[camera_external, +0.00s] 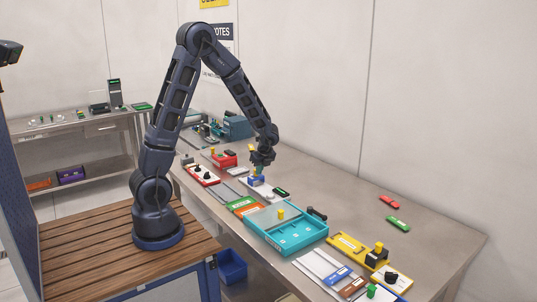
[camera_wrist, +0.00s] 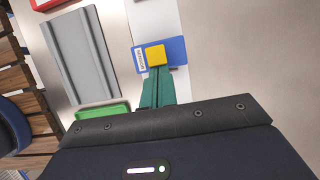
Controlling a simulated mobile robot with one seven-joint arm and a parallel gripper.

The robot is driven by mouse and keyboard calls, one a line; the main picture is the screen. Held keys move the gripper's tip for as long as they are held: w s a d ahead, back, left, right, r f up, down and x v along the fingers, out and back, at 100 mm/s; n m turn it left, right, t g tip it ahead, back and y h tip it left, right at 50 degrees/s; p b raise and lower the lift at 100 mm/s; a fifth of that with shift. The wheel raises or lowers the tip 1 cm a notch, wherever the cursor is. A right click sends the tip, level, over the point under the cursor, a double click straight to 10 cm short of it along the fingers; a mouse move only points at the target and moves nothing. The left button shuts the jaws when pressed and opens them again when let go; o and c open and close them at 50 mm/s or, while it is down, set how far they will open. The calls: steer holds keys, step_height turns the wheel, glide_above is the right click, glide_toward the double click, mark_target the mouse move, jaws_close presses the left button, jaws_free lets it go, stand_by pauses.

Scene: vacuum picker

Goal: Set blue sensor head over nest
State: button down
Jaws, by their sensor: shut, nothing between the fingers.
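The blue sensor head (camera_external: 255,182) is a blue block with a yellow knob on top, on a white plate (camera_external: 266,190) near the middle of the bench. In the wrist view its blue body (camera_wrist: 177,52) and yellow knob (camera_wrist: 155,55) show just beyond the fingertips, with a white label on its left side. My gripper (camera_external: 258,170) is at the knob, pointing down. Its teal fingers (camera_wrist: 157,82) are together and empty; whether they touch the knob cannot be told. I cannot tell which part is the nest.
A teal tray (camera_external: 262,240) with a yellow knob is nearer the camera. Red block units (camera_external: 203,176) stand to the left, and a grey grooved plate (camera_wrist: 80,58) lies left of the fingers.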

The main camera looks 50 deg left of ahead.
steer(key=shift+a, duration=1.7)
steer(key=shift+d, duration=0.55)
steer(key=d, duration=0.3)
steer(key=v, duration=1)
steer(key=shift+d, duration=0.1)
